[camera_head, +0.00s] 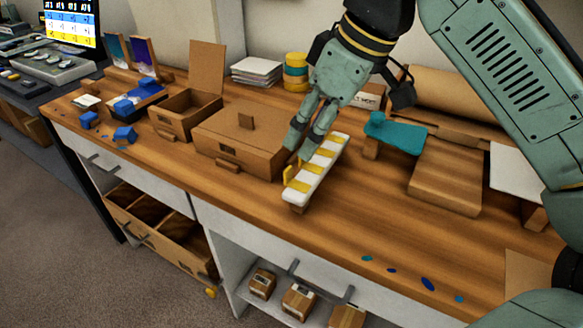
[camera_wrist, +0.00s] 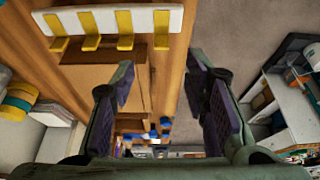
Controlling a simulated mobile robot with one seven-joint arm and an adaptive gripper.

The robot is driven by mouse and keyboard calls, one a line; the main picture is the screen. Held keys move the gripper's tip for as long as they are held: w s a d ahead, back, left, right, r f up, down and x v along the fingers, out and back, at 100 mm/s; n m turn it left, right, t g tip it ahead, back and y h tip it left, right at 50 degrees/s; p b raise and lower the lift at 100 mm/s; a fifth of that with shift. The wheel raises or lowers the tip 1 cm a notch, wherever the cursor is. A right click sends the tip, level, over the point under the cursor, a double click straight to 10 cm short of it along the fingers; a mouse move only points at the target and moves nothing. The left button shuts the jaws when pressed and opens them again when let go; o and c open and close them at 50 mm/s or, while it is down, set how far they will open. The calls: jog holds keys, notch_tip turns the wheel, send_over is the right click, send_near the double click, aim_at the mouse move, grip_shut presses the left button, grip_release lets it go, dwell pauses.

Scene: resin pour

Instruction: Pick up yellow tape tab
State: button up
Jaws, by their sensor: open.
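One tab at the near end sticks up at the strip's left edge. In the wrist view the tabs (camera_wrist: 125,28) hang over the edge of the white strip (camera_wrist: 190,17) at the upper left. My gripper (camera_head: 301,151) is open and empty, pointing down beside the strip's far left side. Its two fingers (camera_wrist: 170,90) show apart in the wrist view. I cannot tell whether it touches the strip.
A closed cardboard box (camera_head: 240,140) stands just left of the strip. An open box (camera_head: 185,113) is farther left. Stacked tape rolls (camera_head: 296,72) and papers (camera_head: 257,71) stand behind. A teal-topped piece (camera_head: 396,134) and a wooden board (camera_head: 447,176) are right. The bench front right is mostly clear, with blue spots.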

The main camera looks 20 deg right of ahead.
aim_at(289, 170)
jog(key=x, duration=0.3)
jog(key=shift+a+f, duration=0.15)
jog(key=shift+f, duration=0.15)
jog(key=x, duration=0.5)
jog(key=shift+w+f, duration=0.15)
jog(key=shift+f, duration=0.15)
jog(key=shift+c, duration=0.2)
jog(key=c, duration=0.7)
